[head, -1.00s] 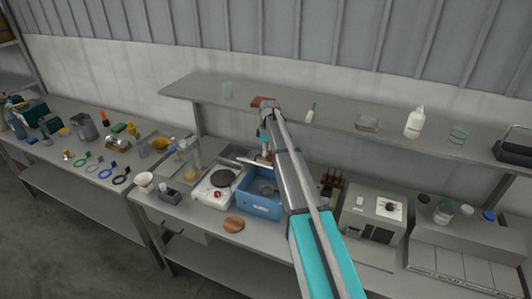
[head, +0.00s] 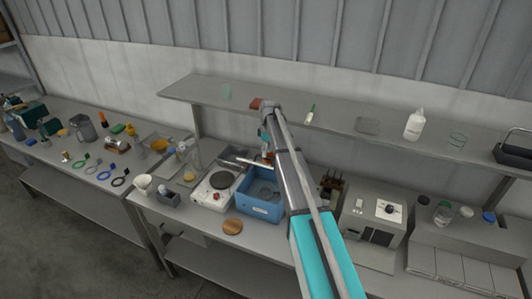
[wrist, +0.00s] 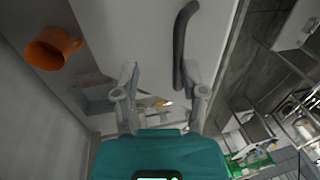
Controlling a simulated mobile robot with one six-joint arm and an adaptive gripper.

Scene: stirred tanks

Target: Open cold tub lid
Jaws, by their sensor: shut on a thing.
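A dark curved handle (wrist: 183,45) shows near the fingertips against a broad pale surface. The exact contact is not clear.
A hotplate (head: 216,188) stands close to the tub's left, and a round wooden disc (head: 233,226) lies in front. A grey boxy device (head: 374,212) stands to the right. The shelf (head: 340,128) runs above the tub. An orange mug (wrist: 48,50) shows in the wrist view.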

